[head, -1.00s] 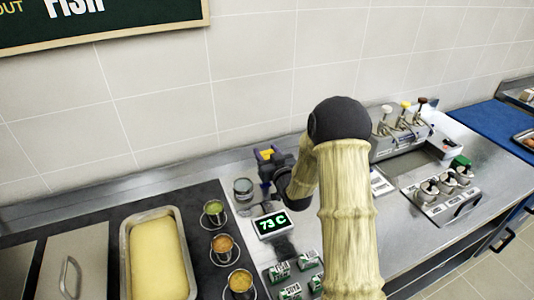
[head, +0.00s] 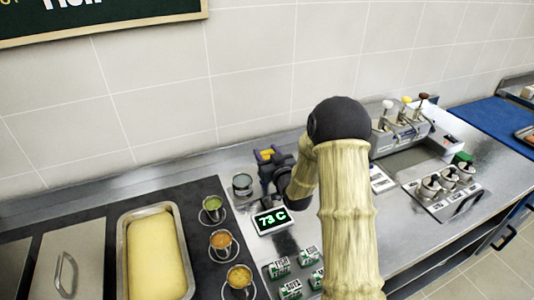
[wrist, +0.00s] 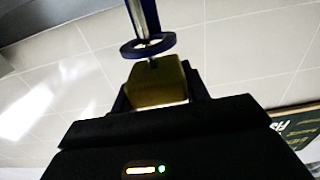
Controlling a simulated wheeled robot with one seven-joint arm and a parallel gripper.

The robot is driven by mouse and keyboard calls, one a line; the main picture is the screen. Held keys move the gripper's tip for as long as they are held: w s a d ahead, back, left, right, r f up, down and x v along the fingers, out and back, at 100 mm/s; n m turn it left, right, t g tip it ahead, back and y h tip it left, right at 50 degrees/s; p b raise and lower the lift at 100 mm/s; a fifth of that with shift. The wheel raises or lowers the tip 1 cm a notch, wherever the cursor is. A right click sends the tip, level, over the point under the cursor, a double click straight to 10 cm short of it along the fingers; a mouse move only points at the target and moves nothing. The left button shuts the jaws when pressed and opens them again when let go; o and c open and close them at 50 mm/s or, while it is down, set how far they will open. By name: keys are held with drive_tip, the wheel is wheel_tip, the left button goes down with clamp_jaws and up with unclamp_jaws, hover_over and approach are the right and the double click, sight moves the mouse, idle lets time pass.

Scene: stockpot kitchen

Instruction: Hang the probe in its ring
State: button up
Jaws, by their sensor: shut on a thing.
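The probe's yellow handle (wrist: 158,85) is between my gripper's dark fingers (wrist: 157,92) in the wrist view, and my gripper is shut on it. A thin metal shaft runs from the handle toward a dark blue ring (wrist: 127,50). The shaft appears to pass through the ring's opening, with the handle close to the ring. Whether the handle touches the ring cannot be told. In the head view my gripper (head: 268,165) is small, beside the yellow handle (head: 265,155), and my arm hides part of this area.
A display reading 73 C (head: 271,220) stands just in front of my gripper. A grey tin (head: 242,184) is to its left, with several sauce cups (head: 221,240) and a yellow-filled pan (head: 155,260) farther left. Labelled packs (head: 290,289) lie in front. A dispenser (head: 405,132) stands right.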

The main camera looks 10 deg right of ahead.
drive_tip(key=shift+f+b, duration=0.6)
drive_tip(key=shift+f, duration=0.15)
drive_tip(key=o, duration=1.1)
drive_tip(key=s, duration=0.4)
drive_tip(key=s+d+b, duration=0.1)
drive_tip(key=s, duration=0.2)
drive_tip(key=s+d+b, duration=0.1)
drive_tip(key=s, duration=0.3)
drive_tip(key=shift+s+d, duration=0.15)
drive_tip(key=shift+s, duration=0.2)
drive_tip(key=shift+r, duration=0.1)
